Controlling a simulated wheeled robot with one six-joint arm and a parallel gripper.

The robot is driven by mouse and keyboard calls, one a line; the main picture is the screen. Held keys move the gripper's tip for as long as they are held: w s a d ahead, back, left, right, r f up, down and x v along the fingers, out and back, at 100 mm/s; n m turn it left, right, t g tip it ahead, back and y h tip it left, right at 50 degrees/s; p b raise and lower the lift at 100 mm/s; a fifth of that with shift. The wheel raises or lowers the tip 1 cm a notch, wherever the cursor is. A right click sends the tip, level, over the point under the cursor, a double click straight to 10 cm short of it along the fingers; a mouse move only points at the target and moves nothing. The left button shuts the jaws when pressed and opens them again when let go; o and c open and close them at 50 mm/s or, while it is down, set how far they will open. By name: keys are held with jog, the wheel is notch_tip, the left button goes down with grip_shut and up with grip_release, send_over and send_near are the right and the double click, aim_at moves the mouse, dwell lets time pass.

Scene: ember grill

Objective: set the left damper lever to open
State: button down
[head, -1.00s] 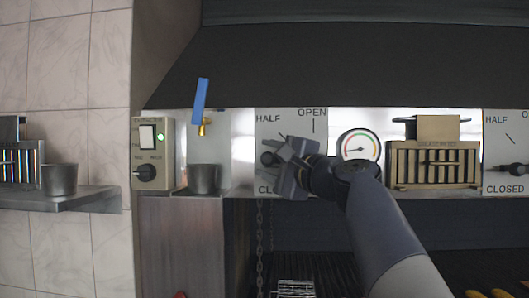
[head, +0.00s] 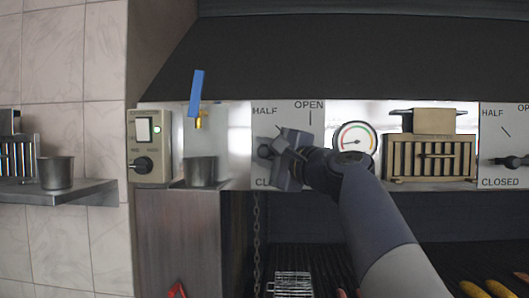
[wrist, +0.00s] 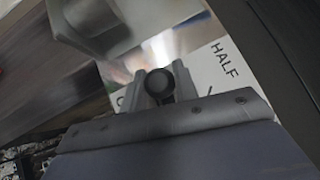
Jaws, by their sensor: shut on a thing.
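The left damper plate (head: 308,117) is a white panel lettered HALF and OPEN, with CLOSED at the bottom partly hidden by my gripper. My gripper (head: 277,153) is in front of this plate, left of the gauge. It is shut on the dark left damper lever (wrist: 159,83), whose round end shows between the fingers in the wrist view. In the head view, a dark part of the lever (head: 264,152) shows just left of the fingers, below HALF. The rest of the lever is hidden, so its exact angle is hard to tell.
A round gauge (head: 355,137) and a beige slotted box (head: 432,160) are to the right, then another damper plate (head: 500,119). A control box (head: 150,147), metal cup (head: 201,171) and blue-handled tap (head: 196,93) are to the left. The grill lies below.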

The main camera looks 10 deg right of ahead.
jog(key=shift+r+b, duration=0.15)
jog(key=shift+b, duration=0.15)
jog(key=r+m+t+b, duration=0.1)
jog(key=m, duration=0.1)
jog(key=d+r+m+t+b, duration=0.1)
jog(key=t+b, duration=0.1)
jog(key=shift+s+d+r+m+b, duration=0.2)
jog(key=shift+r+m+b, duration=0.1)
jog(key=shift+m, duration=0.1)
jog(key=shift+s+d+r+m+t+h+b, duration=0.45)
jog(key=shift+d+r+m+t+h+b, duration=0.75)
jog(key=shift+m+h, duration=2)
jog(key=shift+s+d+r+m+t+h+b, duration=0.45)
jog(key=shift+d+m+h+b, duration=1.45)
jog(key=shift+m, duration=2.05)
jog(key=shift+s+d+r+m+t+h+b, duration=0.65)
jog(key=shift+m+h+b, duration=1.1)
jog(key=shift+m+h, duration=1.75)
jog(key=shift+w+d+r, duration=0.2)
jog(key=shift+d+r, duration=0.05)
jog(key=shift+d, duration=0.15)
jog(key=c, duration=1.1)
grip_release()
jog(key=shift+c, duration=0.2)
